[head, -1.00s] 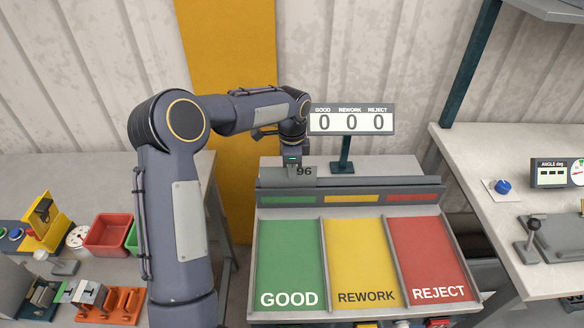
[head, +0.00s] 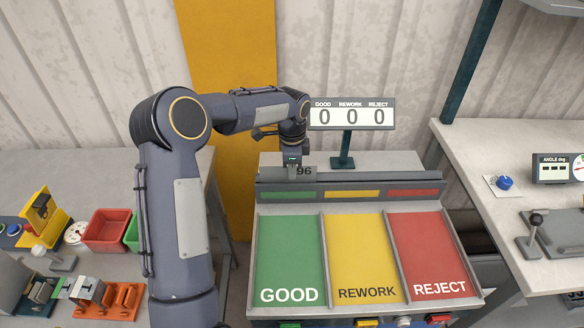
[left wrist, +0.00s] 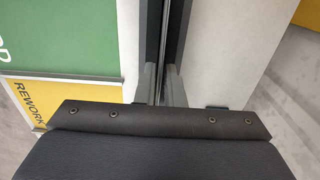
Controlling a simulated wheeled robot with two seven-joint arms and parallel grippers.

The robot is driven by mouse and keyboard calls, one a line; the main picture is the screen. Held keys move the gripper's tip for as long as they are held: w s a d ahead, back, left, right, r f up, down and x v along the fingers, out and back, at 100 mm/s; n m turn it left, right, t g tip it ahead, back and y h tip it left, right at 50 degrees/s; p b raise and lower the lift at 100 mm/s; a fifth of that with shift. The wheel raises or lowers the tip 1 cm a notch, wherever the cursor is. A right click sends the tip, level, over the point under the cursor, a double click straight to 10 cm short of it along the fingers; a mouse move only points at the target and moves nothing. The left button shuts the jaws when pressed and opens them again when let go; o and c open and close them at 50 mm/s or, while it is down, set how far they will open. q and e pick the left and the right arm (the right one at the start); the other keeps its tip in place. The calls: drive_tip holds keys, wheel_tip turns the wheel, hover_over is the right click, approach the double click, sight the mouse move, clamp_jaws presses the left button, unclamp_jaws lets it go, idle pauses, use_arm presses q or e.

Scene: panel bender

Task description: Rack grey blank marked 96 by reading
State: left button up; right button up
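The grey blank marked 96 (head: 304,172) is upright at the back left of the sorting rack (head: 330,205), just behind the green end of its colour-marked ledge. My left gripper (head: 292,163) is right above it, pointing down, and appears shut on its top edge. In the left wrist view the two fingertips (left wrist: 159,88) close in on a thin metal edge of the blank (left wrist: 159,40). The blank's lower part is hidden by the ledge, so I cannot tell whether it rests in a slot. My right gripper is not in view.
The rack has green GOOD (head: 289,255), yellow REWORK (head: 363,255) and red REJECT (head: 430,250) panels. A counter display (head: 351,116) reading 0 0 0 stands close right of my gripper. A bench with an angle gauge (head: 553,170) is right; red bin (head: 107,230) left.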

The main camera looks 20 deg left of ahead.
use_arm(q)
drive_tip(key=o, duration=0.4)
wheel_tip(320, 180, up, 7)
drive_tip(key=shift+r+b, duration=0.1)
drive_tip(key=shift+b, duration=0.25)
drive_tip(key=shift+r, duration=0.35)
